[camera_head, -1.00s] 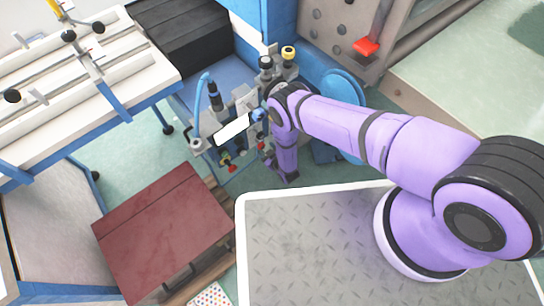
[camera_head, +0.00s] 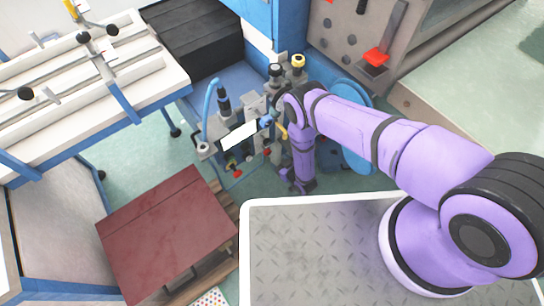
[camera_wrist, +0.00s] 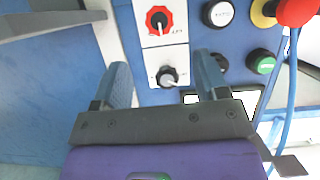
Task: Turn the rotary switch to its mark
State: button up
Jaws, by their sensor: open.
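In the wrist view a black rotary switch (camera_wrist: 167,76) with a pale pointer sits on a white plate on a blue panel. Above it is a second rotary knob, red with a black centre (camera_wrist: 159,20). My gripper (camera_wrist: 162,64) is open, its two blue fingers on either side of the black switch in the picture. Nothing is between them in a grip, and I cannot tell how far the fingertips are from the panel. The printing on the plates is too small to read. In the head view my arm hides most of the panel front.
A white push button (camera_wrist: 218,13), a green button (camera_wrist: 261,62) and a red mushroom button (camera_wrist: 296,10) are to the right on the panel. A blue cable (camera_wrist: 291,90) hangs there. The head view shows a dark red board (camera_head: 165,235) and a white-railed bench (camera_head: 80,80).

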aim_at(269, 152)
jog(key=w+a+f, duration=0.1)
jog(key=w, duration=0.1)
jog(key=w+a+f+m+y, duration=0.1)
jog(key=w+a, duration=0.1)
jog(key=w, duration=0.1)
jog(key=w+a+f+m+g, duration=0.1)
jog(key=w+a+f, duration=0.1)
jog(key=w, duration=0.1)
jog(key=shift+w+a, duration=0.15)
jog(key=shift+a, duration=0.05)
dwell(0.3)
jog(key=shift+c, duration=0.5)
jog(key=c, duration=0.8)
